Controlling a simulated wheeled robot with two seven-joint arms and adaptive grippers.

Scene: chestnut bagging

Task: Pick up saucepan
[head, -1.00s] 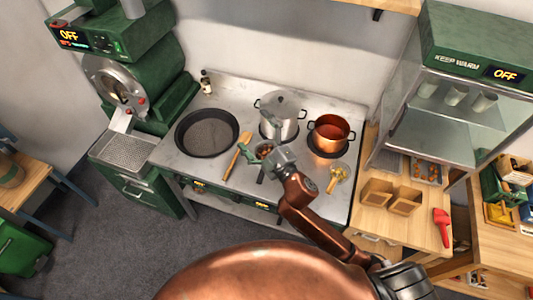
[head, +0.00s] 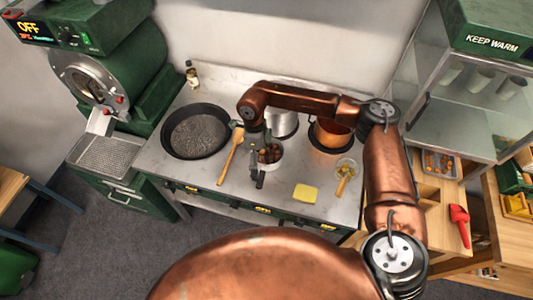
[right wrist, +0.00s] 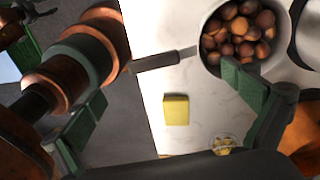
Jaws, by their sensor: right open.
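The saucepan (head: 276,163) is small and grey, holds brown chestnuts and stands on the steel worktop. In the right wrist view it is at the top right (right wrist: 207,58), with its dark handle (right wrist: 157,62) pointing left. My right gripper (head: 255,148) reaches down over the saucepan's near-left side and partly hides it. In the right wrist view, the right gripper (right wrist: 165,82) is open, its green-padded fingers wide apart with the handle showing between them. I see no contact. A dark gripper part with green shows at that view's upper left, its opening unclear.
A black frying pan (head: 197,132) and a wooden spoon (head: 230,155) lie left of the saucepan. A steel pot (head: 283,124) and copper pot (head: 331,138) stand behind, partly hidden by my arm. A yellow block (head: 306,193) and a small glass bowl (head: 346,168) are to the right.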

